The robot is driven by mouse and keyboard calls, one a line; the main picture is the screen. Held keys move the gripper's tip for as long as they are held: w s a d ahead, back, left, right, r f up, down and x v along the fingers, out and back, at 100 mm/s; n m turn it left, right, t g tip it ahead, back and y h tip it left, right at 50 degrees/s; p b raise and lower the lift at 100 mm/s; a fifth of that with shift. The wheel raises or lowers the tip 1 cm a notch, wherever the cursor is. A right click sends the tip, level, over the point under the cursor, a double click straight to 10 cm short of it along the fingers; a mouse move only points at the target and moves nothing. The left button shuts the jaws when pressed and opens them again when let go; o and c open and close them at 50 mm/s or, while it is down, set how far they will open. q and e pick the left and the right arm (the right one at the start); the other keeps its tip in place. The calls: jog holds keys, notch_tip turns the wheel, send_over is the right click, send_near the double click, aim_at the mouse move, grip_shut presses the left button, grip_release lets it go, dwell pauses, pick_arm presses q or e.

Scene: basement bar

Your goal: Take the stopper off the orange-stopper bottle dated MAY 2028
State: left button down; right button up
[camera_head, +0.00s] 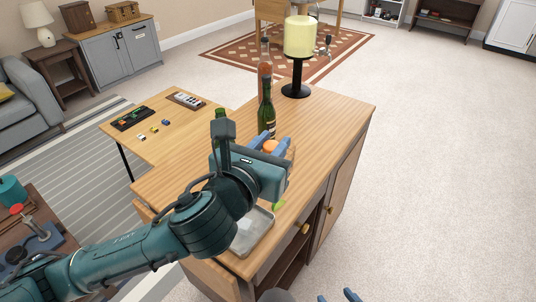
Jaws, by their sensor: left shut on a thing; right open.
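My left gripper (270,142) reaches over the wooden counter, its blue fingers on either side of an orange rounded piece (270,147). It is shut on this piece, which looks like an orange stopper. The gripper body hides what is below, so I cannot tell whether the stopper sits in a bottle. A dark green bottle (266,112) stands upright just behind the gripper. Another green bottle (220,114) shows only its top behind my arm. No date is readable. My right gripper (337,297) is open at the bottom edge, mostly out of frame.
A grey tray (250,236) lies on the counter (335,112) near its front. A small green item (278,205) is beside it. The counter's right side is clear.

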aim_at(276, 142)
pick_arm(q)
jog(key=r+n+y, duration=0.1)
jog(key=y, duration=0.1)
jog(key=r+n+t+y, duration=0.1)
jog(key=n+y, duration=0.1)
jog(key=r+n+y, duration=0.1)
jog(key=y, duration=0.1)
jog(key=shift+w+d+r, duration=0.15)
jog(key=shift+w+d, duration=0.2)
jog(key=shift+d, duration=0.05)
jog(key=f+m+h, duration=0.1)
jog(key=h, duration=0.1)
jog(key=a+m+h, duration=0.1)
jog(key=h, duration=0.1)
jog(key=shift+s+a+f+m, duration=0.2)
jog(key=shift+f+m, duration=0.1)
jog(key=shift+f, duration=0.1)
jog(key=s+a+f+m+g+h, duration=0.1)
jog(key=a+f+m+g+h, duration=0.1)
jog(key=f+m+g+h, duration=0.2)
jog(key=s+a+f+m+g+h, duration=0.1)
jog(key=f+m+g+h, duration=0.2)
jog(key=m+g+h, duration=0.4)
jog(key=m+g, duration=0.3)
jog(key=shift+s+a+f+g+h, duration=0.2)
jog(key=shift+a+f+g+h, duration=0.15)
jog(key=shift+a+g+h, duration=0.05)
